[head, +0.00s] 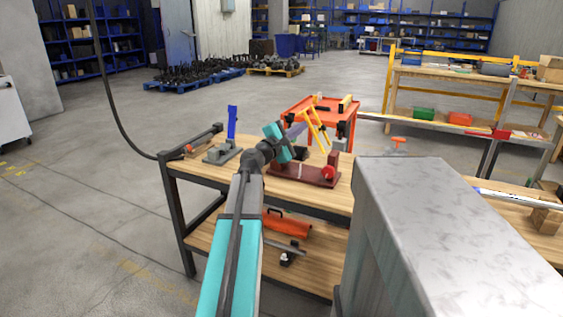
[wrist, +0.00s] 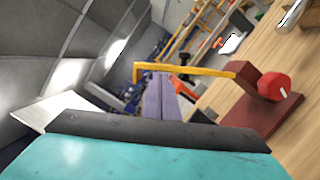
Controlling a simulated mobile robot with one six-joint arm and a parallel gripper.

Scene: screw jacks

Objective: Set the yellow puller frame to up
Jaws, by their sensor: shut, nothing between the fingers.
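The yellow puller frame (head: 317,127) slants above a dark red base (head: 300,172) with a red knob (head: 328,172) on the workbench. In the wrist view the yellow frame (wrist: 195,69) runs across just at the tips of my fingers. It joins the dark red base (wrist: 262,108) beside the red knob (wrist: 273,86). My gripper (head: 294,131) has purple fingers, shut together and empty. In the wrist view its fingertips (wrist: 160,78) overlap the yellow bar; I cannot tell if they touch it. My wrist hides part of the base in the head view.
A blue upright lever (head: 232,122) on a grey base stands left on the bench (head: 315,202). An orange cart (head: 345,127) stands behind. An orange toolbox (head: 287,223) is on the lower shelf. A large grey metal block (head: 445,220) fills the right foreground.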

